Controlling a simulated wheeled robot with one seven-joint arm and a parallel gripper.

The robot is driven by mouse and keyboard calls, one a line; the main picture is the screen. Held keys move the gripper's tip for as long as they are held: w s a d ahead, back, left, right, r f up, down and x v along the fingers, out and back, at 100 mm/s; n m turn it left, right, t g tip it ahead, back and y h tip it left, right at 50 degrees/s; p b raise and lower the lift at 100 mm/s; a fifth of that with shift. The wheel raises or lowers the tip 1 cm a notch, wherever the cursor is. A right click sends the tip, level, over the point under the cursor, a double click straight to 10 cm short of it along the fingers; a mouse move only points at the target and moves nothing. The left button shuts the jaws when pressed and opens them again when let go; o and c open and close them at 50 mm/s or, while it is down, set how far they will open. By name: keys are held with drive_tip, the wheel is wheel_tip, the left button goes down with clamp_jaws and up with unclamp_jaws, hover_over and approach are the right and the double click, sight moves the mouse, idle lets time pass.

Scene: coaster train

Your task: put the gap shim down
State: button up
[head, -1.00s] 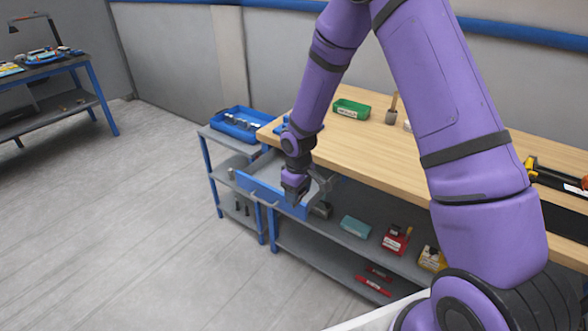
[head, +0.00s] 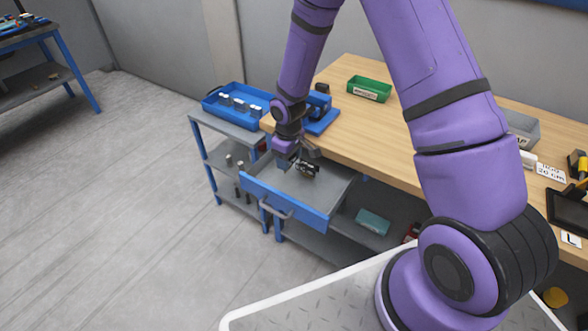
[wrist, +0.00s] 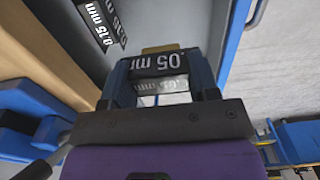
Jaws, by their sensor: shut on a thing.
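My gripper (head: 284,163) is over the open drawer, behind its blue front (head: 284,201). In the wrist view my gripper's two blue fingers (wrist: 160,72) are shut on a dark gap shim (wrist: 158,63), whose white print reads ".05 mm". A paler strip with inverted print shows just below it. Two other dark shims (wrist: 97,22) lie on the grey drawer floor, one reading "0.15 mm". They show as a small dark cluster (head: 307,168) beside my gripper in the head view. Whether the held shim touches the drawer floor, I cannot tell.
The wooden bench (head: 352,128) stands behind the drawer, with a green bin (head: 369,90) on it. A blue tray (head: 236,106) with several pale pieces sits on the side shelf. A teal box (head: 372,222) is on the shelf below. The drawer's right part is clear.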

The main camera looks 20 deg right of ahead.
drive_tip(key=shift+f, duration=3.3)
drive_tip(key=shift+f, duration=0.15)
drive_tip(key=o, duration=0.7)
drive_tip(key=shift+c, duration=0.2)
